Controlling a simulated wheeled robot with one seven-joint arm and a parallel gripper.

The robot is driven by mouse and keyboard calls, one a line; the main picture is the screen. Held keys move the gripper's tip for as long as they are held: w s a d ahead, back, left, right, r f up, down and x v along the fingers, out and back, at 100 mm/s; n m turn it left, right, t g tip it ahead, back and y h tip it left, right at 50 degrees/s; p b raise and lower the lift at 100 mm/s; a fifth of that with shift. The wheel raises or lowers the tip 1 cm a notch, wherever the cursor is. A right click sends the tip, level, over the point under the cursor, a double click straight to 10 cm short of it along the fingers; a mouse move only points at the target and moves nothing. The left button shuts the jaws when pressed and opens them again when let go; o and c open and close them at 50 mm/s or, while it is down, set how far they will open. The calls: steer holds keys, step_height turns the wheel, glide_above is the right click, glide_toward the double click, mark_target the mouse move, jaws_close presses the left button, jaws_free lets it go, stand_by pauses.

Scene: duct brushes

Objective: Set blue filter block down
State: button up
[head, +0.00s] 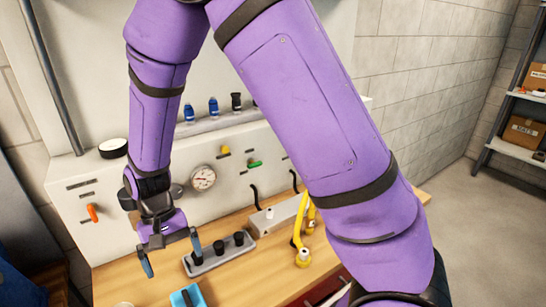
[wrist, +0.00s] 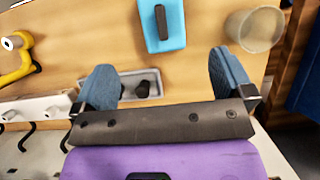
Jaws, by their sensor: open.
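The blue filter block (head: 178,300) is light blue with a dark bar on top. It is on the wooden bench at the lower edge of the head view, partly cut off. In the wrist view the blue filter block (wrist: 150,40) lies flat on the wood, just beyond my fingertips. My gripper (head: 173,256) is open and empty, with its blue-grey fingers spread wide. In the wrist view my gripper (wrist: 164,75) shows a clear gap between its fingers and does not touch the block.
A grey tray with black pegs (head: 212,262) sits right of my gripper. A yellow bent pipe (head: 303,255) stands farther right. A clear cup (wrist: 255,30) stands near the block. A panel with a gauge (head: 203,178) and coloured levers rises behind. Bare wood surrounds the block.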

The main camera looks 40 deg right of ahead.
steer(key=s+d+r+t+y, duration=0.1)
steer(key=d+r+t, duration=0.1)
steer(key=d+r, duration=0.55)
steer(key=s+d+r+t, duration=0.15)
steer(key=d+r, duration=0.35)
steer(key=r, duration=0.6)
steer(key=s+d+r+t+h, duration=0.1)
steer(key=s+d+r+t, duration=0.5)
steer(key=s+d+r, duration=0.3)
steer(key=s+d, duration=0.1)
steer(key=s, duration=0.1)
steer(key=shift+s+r, duration=0.35)
steer(key=shift+r, duration=0.05)
steer(key=shift+s+d, duration=0.2)
steer(key=shift+s, duration=0.1)
steer(key=c, duration=0.3)
steer(key=shift+w, duration=0.1)
